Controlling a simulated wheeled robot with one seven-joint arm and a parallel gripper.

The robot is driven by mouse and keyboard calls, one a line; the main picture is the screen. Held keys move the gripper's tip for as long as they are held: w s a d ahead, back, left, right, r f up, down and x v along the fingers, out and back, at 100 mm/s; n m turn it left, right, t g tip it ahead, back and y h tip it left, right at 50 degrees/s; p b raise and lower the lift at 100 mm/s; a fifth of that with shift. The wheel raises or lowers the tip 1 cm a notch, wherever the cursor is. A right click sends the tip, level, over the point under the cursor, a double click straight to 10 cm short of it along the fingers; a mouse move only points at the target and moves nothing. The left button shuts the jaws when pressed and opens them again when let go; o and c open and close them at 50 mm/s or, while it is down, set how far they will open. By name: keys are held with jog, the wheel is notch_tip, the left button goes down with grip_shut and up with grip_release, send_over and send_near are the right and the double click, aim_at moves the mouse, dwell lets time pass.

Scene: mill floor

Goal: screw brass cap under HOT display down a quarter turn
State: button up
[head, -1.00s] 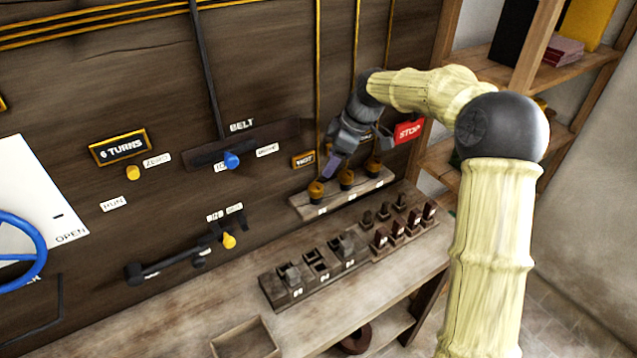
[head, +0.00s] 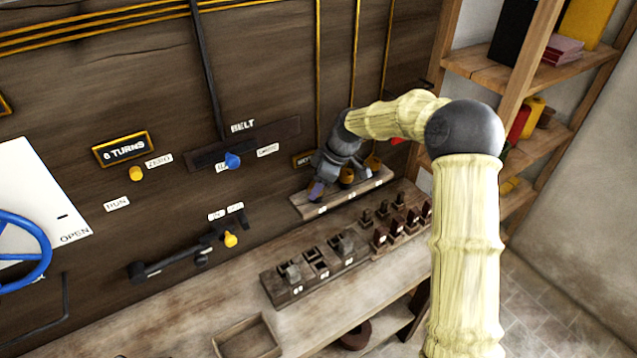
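The middle cap (head: 347,174) and the right cap (head: 373,162) show beside my gripper. The left cap, under that display, is hidden behind my gripper. My gripper (head: 316,190) points down at the left cap's place, fingertips close to the strip. I cannot tell whether the fingers touch the cap or are closed on it.
A block with dark sockets (head: 316,268) and a rack of dark pegs (head: 402,226) stand on the bench just in front of the strip. A yellow-knobbed lever (head: 230,240) and blue belt knob (head: 232,161) are left. Wooden shelves (head: 540,90) stand at right.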

jog(key=c, duration=0.6)
jog(key=shift+c, duration=0.2)
jog(key=shift+m+b, duration=0.35)
jog(key=shift+m, duration=0.15)
jog(key=shift+m+t+b, duration=0.55)
jog(key=shift+m+t, duration=0.05)
jog(key=shift+m, duration=0.3)
jog(key=m+t+h+b, duration=0.1)
jog(key=m, duration=0.3)
jog(key=shift+s+a+b, duration=0.15)
jog(key=shift+b, duration=0.25)
jog(key=m+h, duration=0.1)
jog(key=m, duration=0.2)
jog(key=m+t+h, duration=0.1)
jog(key=m, duration=0.1)
jog(key=shift+a+r+m, duration=0.1)
jog(key=shift+a+m, duration=0.05)
jog(key=shift+m, duration=0.25)
jog(key=m+h, duration=0.1)
jog(key=m, duration=0.1)
jog(key=m+h, duration=0.1)
jog(key=m, duration=0.2)
jog(key=shift+a+t, duration=0.1)
jog(key=shift+t, duration=0.2)
